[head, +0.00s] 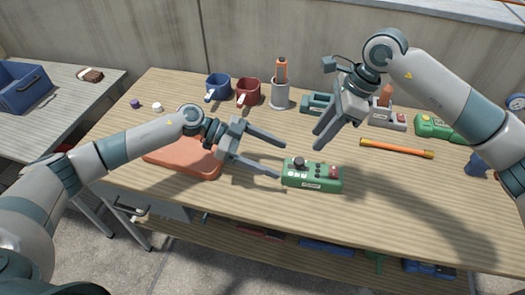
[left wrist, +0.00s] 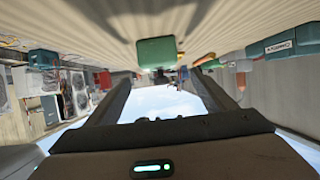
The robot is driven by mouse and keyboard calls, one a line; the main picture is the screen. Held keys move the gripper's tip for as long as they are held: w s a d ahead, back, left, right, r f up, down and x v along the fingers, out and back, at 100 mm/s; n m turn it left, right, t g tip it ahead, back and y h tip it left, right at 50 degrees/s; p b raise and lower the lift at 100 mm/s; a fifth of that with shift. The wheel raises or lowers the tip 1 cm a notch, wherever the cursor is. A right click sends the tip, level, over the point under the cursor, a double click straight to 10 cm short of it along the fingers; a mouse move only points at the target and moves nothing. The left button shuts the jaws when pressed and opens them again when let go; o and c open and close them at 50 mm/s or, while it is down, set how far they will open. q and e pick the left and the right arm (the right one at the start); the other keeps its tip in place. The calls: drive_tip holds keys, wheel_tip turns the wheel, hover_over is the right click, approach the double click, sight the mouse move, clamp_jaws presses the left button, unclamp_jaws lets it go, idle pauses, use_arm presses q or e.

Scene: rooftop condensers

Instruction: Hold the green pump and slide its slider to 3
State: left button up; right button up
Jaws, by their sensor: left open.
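The green pump (head: 312,175) is a green box lying on the wooden table near its front middle. Its top carries a dark round knob, small pale and dark buttons and a red part; the slider's setting is too small to read. My left gripper (head: 280,160) is open and empty, just left of the pump, its fingers pointing right towards it. In the left wrist view a green block (left wrist: 156,52), apparently the pump's end, shows ahead between the open fingers. My right gripper (head: 319,141) hangs above the table behind the pump, fingers pointing down; its opening is unclear.
An orange-red tray (head: 185,165) lies left, partly behind my left arm. An orange stick (head: 396,148) lies right, with another green device (head: 435,127) beyond. Table right of the pump is clear.

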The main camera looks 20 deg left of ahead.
sight(315, 175)
use_arm(q)
drive_tip(key=x, duration=1.3)
drive_tip(key=shift+d+f, duration=0.1)
drive_tip(key=shift+d, duration=0.2)
drive_tip(key=shift+c, duration=0.7)
drive_tip(key=c, duration=1.5)
use_arm(e)
drive_tip(key=shift+s+a+r+n+h, duration=0.1)
drive_tip(key=shift+a+r+n+h, duration=0.1)
drive_tip(key=shift+a+r+h, duration=0.25)
drive_tip(key=shift+s+a+r+n+h, duration=0.1)
drive_tip(key=shift+a+r+n+h, duration=0.15)
drive_tip(key=shift+a, duration=0.35)
drive_tip(key=shift+s+a+r+n+h, duration=0.1)
drive_tip(key=shift+a+r+n+h, duration=0.1)
drive_tip(key=shift+a+h, duration=0.25)
drive_tip(key=shift+c, duration=0.2)
drive_tip(key=shift+a+r+n+t+h, duration=0.3)
drive_tip(key=shift+a+r+h, duration=0.4)
drive_tip(key=shift+h, duration=0.15)
